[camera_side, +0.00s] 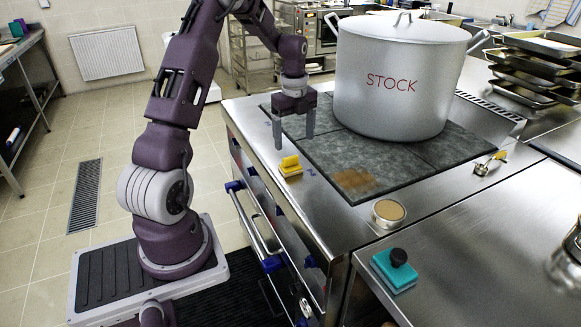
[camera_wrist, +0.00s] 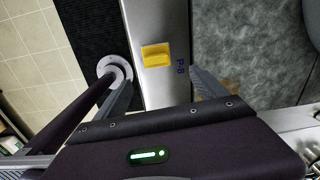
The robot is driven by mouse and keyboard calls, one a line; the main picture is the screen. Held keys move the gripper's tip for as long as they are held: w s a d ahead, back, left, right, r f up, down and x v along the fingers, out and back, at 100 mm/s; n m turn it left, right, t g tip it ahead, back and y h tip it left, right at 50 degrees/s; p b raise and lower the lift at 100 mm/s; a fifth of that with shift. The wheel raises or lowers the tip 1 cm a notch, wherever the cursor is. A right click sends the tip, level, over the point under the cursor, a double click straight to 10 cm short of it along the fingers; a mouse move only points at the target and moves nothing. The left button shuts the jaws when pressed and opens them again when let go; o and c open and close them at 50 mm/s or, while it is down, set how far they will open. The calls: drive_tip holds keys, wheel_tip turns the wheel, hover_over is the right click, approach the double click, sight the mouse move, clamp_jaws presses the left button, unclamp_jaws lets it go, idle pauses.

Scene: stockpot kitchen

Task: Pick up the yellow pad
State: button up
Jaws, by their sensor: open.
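The yellow pad (camera_side: 290,166) lies on the steel counter edge beside the dark stone cooking plate, with a raised yellow grip on top. It also shows in the wrist view (camera_wrist: 156,55), near the upper middle, left of a "P-8" marking. My gripper (camera_side: 292,142) is open and empty, with its fingers pointing down above the counter, close behind the pad in the side view. In the wrist view my gripper (camera_wrist: 160,85) has its fingers spread to either side, with the pad ahead between their lines. Nothing hides the pad.
A large stockpot (camera_side: 390,75) marked "STOCK" stands on the stone plate (camera_side: 325,150), right of my gripper. A round tin (camera_side: 388,213), a teal sponge with a black knob (camera_side: 394,270) and a small metal tool (camera_side: 490,163) are on the counter. Trays (camera_side: 535,65) are stacked at right.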

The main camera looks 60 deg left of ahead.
sight(290, 157)
drive_tip(key=a+f, duration=0.1)
drive_tip(key=a+f+m, duration=0.1)
drive_tip(key=f, duration=0.1)
drive_tip(key=shift+s+f, duration=0.1)
drive_tip(key=shift+s, duration=0.1)
drive_tip(key=f, duration=0.6)
drive_tip(key=shift+d+f, duration=0.2)
drive_tip(key=c, duration=1.6)
wheel_tip(290, 157, up, 10)
drive_tip(key=shift+r, duration=0.1)
drive_tip(key=o, duration=0.8)
drive_tip(key=shift+c, duration=0.2)
drive_tip(key=c, duration=0.5)
